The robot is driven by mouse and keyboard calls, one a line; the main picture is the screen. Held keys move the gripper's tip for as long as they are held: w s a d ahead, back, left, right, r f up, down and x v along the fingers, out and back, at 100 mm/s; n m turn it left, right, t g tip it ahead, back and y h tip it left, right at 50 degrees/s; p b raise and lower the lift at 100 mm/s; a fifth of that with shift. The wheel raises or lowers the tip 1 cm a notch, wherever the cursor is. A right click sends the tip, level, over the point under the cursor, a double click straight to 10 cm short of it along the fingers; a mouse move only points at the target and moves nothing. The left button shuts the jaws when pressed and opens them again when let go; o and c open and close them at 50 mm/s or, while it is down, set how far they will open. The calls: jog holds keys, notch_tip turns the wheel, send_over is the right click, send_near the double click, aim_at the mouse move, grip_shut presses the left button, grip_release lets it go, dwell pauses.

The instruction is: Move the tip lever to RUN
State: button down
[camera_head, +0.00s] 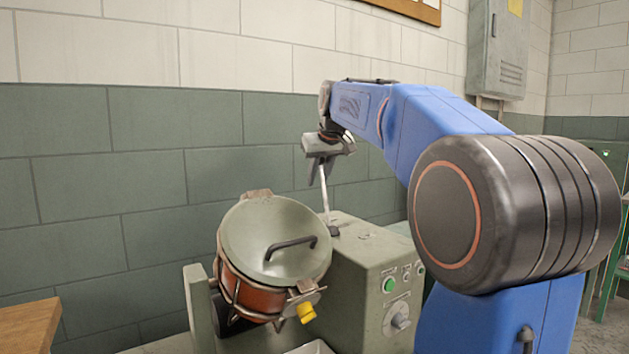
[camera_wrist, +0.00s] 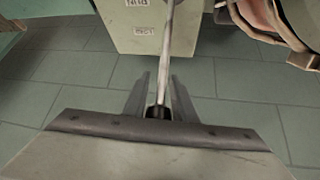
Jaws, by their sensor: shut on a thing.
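The tip lever (camera_head: 324,196) is a thin pale rod rising from the top of the grey-green machine housing (camera_head: 355,262), behind the drum. It stands nearly upright, its top leaning slightly left in the head view. My gripper (camera_head: 322,172) is at its upper end. In the wrist view my gripper (camera_wrist: 158,98) has one finger on each side of the lever's dark end, shut on it; the rod (camera_wrist: 166,50) runs up the picture from there. Two small labels show on the housing (camera_wrist: 180,35) in the wrist view, upside down and hard to read.
A drum with a grey lid (camera_head: 263,232) and a black handle sits left of the housing, close to the lever. A green button (camera_head: 389,285) and a knob (camera_head: 400,321) are on the front panel. A wooden surface (camera_head: 28,325) is at lower left; a tiled wall stands behind.

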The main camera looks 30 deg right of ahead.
jog(key=shift+s+r, duration=0.5)
jog(key=shift+s, duration=0.25)
jog(key=c, duration=1.6)
grip_release()
jog(key=shift+s+r, duration=0.1)
jog(key=shift+r, duration=0.05)
jog(key=shift+c, duration=0.2)
jog(key=v, duration=1.7)
jog(key=shift+s, duration=0.2)
